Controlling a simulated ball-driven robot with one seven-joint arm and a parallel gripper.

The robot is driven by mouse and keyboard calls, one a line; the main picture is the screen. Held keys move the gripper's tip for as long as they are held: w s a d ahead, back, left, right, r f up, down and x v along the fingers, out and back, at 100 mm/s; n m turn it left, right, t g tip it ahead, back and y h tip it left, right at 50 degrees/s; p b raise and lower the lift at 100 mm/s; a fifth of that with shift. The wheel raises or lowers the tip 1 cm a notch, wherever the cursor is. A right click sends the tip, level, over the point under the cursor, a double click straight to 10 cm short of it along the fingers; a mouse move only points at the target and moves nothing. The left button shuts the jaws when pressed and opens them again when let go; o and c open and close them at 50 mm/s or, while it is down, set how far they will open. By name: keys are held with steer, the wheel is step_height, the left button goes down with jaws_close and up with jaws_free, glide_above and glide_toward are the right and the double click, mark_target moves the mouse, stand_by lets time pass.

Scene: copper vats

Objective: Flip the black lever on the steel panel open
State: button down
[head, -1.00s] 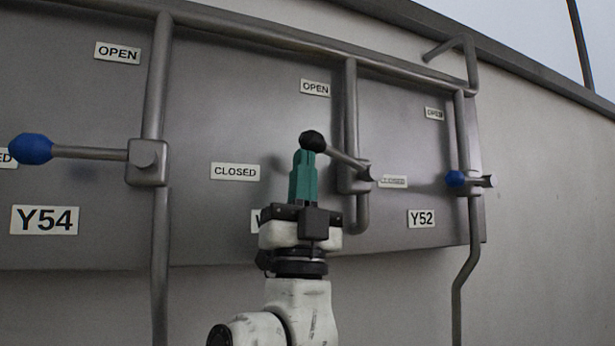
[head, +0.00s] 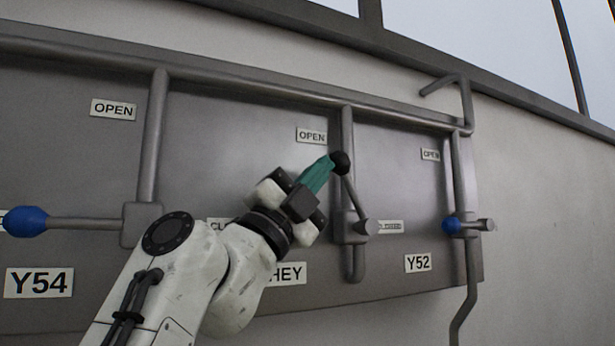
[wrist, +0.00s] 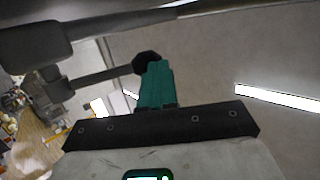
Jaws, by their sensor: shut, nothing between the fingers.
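The black-knobbed lever (head: 350,188) is on the middle pipe of the steel panel (head: 240,120). Its black knob (head: 340,162) is up and its arm runs down to the valve body, nearly upright with a slight tilt to the left. My gripper (head: 328,164) is shut and empty, its green fingers pointing up and right, with the tips at the left side of the knob. In the wrist view the fingers (wrist: 155,85) reach the knob (wrist: 146,62), and whether they press on it is hard to tell. An OPEN label (head: 311,135) sits above the knob.
Blue-knobbed levers stand on the left pipe (head: 25,221) and right pipe (head: 452,225), both about level. A CLOSED label (head: 389,227) shows right of the middle valve, and another is partly behind my arm. Pipes run along the top of the panel.

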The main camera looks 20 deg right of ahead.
steer(key=shift+x, duration=0.9)
steer(key=shift+s+r, duration=0.1)
steer(key=shift+r, duration=0.1)
